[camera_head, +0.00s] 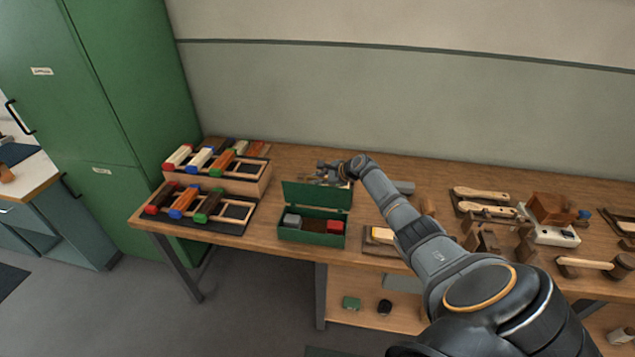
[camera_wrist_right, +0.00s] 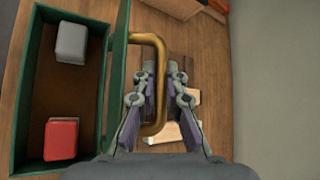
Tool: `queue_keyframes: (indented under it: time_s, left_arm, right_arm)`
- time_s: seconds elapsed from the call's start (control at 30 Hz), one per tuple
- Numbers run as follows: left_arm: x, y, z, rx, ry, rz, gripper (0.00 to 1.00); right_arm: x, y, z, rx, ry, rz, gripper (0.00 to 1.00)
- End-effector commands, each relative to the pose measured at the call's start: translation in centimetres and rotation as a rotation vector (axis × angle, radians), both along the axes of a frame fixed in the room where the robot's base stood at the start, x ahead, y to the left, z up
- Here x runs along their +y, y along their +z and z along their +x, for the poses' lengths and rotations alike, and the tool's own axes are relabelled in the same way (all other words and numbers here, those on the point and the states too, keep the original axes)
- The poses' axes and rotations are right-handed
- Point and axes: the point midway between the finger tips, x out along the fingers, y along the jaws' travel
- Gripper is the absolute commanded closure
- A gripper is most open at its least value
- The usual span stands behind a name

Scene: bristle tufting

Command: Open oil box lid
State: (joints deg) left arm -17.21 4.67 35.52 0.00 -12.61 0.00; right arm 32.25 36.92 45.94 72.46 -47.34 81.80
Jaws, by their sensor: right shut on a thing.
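The green oil box (camera_head: 311,238) stands on the wooden table in the head view, and its wall also shows in the wrist view (camera_wrist_right: 20,90). Its lid (camera_head: 316,195) stands raised at the back, roughly upright. Inside lie a grey block (camera_head: 292,221) and a red block (camera_head: 335,227). My right gripper (camera_head: 328,173) is at the lid's upper edge. In the wrist view, the right gripper (camera_wrist_right: 162,78) has its fingers on either side of the lid's brass handle (camera_wrist_right: 150,38) and is shut on it. My left gripper is not in view.
A stepped rack (camera_head: 227,183) with coloured brushes stands left of the box. Wooden brush handles (camera_head: 484,194) and a wooden device (camera_head: 552,208) lie to the right. A plain wall is behind the table. A green cabinet (camera_head: 110,110) stands at the left.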

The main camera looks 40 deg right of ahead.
Motion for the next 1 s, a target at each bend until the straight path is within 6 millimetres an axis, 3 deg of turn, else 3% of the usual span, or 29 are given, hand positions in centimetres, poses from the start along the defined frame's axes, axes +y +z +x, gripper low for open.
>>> queue_keyframes:
  time_s: [0.5,0.53,0.6,1.0]
  left_arm:
    - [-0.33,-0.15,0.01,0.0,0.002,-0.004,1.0]
    - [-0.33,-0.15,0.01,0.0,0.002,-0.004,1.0]
    - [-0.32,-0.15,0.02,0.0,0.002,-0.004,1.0]
    - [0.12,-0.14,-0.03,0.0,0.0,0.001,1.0]
  right_arm:
    - [-0.22,0.01,0.07,-0.001,-0.002,-0.004,1.0]
    - [-0.22,0.01,0.07,-0.001,-0.002,-0.004,0.88]
    - [-0.21,0.0,0.06,-0.001,-0.001,-0.003,0.79]
    - [-0.48,0.3,-0.48,0.0,-0.002,-0.005,0.79]
